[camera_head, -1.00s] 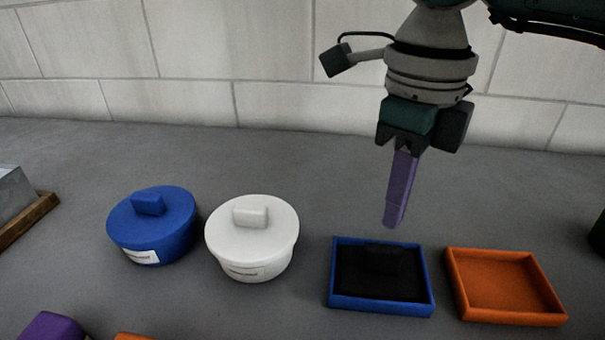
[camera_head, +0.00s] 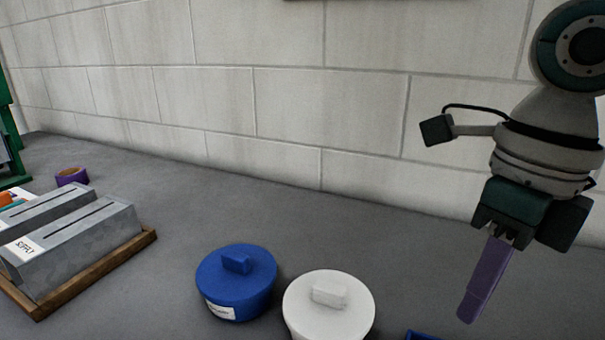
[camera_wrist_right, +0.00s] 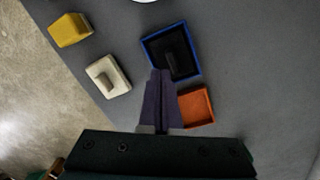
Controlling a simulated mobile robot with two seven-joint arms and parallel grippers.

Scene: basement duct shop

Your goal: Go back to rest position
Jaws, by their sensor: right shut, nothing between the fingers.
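My right gripper (camera_head: 470,318) hangs at the right of the head view, pointing down above the grey counter. Its purple fingers are shut together with nothing between them. In the right wrist view the closed fingers (camera_wrist_right: 160,75) point toward the blue-rimmed tray (camera_wrist_right: 146,42) with a dark block inside. My left gripper is not in view.
A blue lidded pot (camera_head: 236,283) and a white lidded pot (camera_head: 329,308) stand on the counter. Grey metal boxes sit on a wooden tray (camera_head: 90,275) at left. An orange tray (camera_wrist_right: 209,108), a white block (camera_wrist_right: 108,76) and a yellow block (camera_wrist_right: 70,30) show in the wrist view.

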